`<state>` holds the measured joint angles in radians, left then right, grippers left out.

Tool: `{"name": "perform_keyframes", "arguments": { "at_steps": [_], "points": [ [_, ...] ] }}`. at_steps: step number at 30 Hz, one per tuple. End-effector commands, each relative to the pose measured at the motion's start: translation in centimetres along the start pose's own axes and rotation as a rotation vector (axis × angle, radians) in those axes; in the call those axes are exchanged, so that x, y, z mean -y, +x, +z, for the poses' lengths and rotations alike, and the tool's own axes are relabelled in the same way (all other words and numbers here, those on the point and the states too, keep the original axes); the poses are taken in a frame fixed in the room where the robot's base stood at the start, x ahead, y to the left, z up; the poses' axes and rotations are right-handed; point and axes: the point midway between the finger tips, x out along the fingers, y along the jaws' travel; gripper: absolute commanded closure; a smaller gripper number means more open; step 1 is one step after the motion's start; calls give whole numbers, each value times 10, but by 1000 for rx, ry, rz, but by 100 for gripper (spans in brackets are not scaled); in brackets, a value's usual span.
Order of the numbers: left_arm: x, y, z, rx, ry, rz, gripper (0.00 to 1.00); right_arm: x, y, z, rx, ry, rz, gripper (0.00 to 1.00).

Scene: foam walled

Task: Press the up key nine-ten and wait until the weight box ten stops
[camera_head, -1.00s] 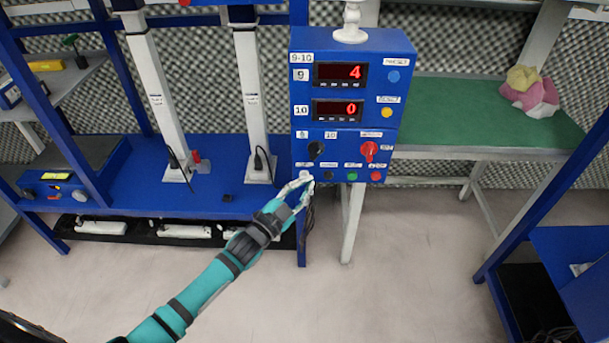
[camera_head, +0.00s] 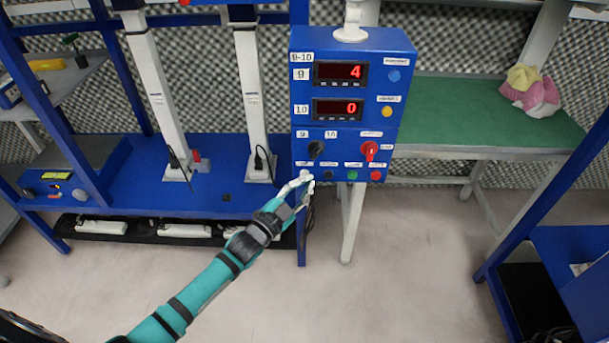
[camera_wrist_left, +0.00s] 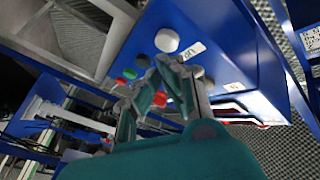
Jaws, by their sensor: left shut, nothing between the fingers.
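The blue control box (camera_head: 345,90) labelled 9-10 hangs upright in the middle of the head view. Its upper display 9 (camera_head: 341,73) reads 4 and its lower display 10 (camera_head: 337,109) reads 0. My left gripper (camera_head: 304,181) is shut and empty at the box's lower left corner, over the left end of the bottom button row. In the left wrist view, the fingertips (camera_wrist_left: 165,66) are just below a round white key (camera_wrist_left: 167,40); I cannot tell whether they touch it. No weight box can be made out for certain. My right gripper is out of view.
A black knob (camera_head: 316,149) and a red knob (camera_head: 369,151) stick out above the bottom row, where a green button (camera_head: 352,175) also sits. A green-topped table (camera_head: 460,115) stands right of the box. A blue shelf (camera_head: 120,150) with white posts is at left.

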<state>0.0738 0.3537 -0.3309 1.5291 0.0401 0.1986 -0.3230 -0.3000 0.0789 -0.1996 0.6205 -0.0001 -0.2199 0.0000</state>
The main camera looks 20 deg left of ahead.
Motion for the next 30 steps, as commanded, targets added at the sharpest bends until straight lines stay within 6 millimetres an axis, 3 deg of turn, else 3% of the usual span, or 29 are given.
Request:
{"name": "perform_keyframes", "arguments": {
  "at_steps": [30],
  "points": [
    [5, 10, 6, 0, 1, 0, 100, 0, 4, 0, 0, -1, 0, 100]
  ]
}}
